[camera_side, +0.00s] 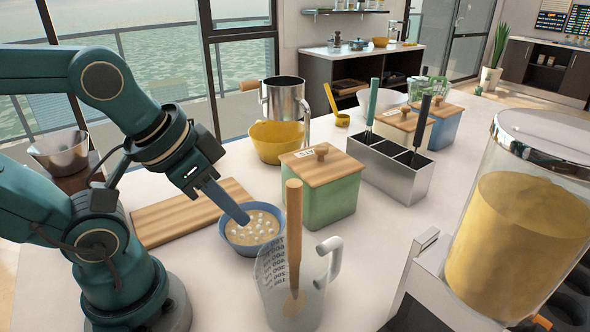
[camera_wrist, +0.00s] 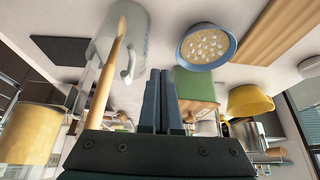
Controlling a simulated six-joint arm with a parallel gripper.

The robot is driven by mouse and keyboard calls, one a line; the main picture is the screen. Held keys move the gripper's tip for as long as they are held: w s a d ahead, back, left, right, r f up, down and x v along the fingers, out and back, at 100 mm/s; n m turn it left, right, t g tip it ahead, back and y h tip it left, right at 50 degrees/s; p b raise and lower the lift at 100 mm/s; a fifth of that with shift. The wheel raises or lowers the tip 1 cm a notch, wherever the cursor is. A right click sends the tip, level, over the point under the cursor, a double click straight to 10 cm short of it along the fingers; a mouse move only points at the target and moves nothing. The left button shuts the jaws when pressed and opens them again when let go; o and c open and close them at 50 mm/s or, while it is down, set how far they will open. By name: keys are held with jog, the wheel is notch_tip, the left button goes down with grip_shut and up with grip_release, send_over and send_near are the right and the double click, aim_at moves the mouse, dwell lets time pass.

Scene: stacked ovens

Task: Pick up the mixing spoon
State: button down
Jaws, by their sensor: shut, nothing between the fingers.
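A wooden mixing spoon (camera_side: 294,230) stands nearly upright in a clear measuring jug (camera_side: 322,285), its handle rising above the rim. Its lower end shows faintly through the jug wall. In the wrist view the spoon (camera_wrist: 107,75) slants across the jug (camera_wrist: 138,35), left of my fingers. My gripper (camera_side: 242,217) is shut and empty, pointing down and right. In the side view its tips overlap a blue bowl (camera_side: 231,240) of pale food, left of the spoon. In the wrist view the fingertips (camera_wrist: 161,73) are apart from spoon and bowl.
A green box (camera_side: 333,206) with a wooden lid stands behind the jug. A cutting board (camera_side: 165,222) lies behind the bowl. A metal utensil holder (camera_side: 408,184), a yellow bowl (camera_side: 270,150) and a metal pot (camera_side: 284,98) stand farther back. A large dispenser (camera_side: 520,220) stands at right.

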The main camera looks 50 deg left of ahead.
jog(key=c, duration=0.6)
grip_release()
notch_tip(320, 180, up, 11)
jog(key=m+g, duration=0.2)
jog(key=g, duration=0.3)
send_over(294, 230)
jog(key=a, duration=0.2)
jog(key=shift+w+f, duration=0.15)
jog(key=shift+w, duration=0.05)
jog(key=shift+w+d+f+g, duration=0.15)
jog(key=shift+d+f+g, duration=0.2)
jog(key=shift+d, duration=0.25)
jog(key=shift+f, duration=4.95)
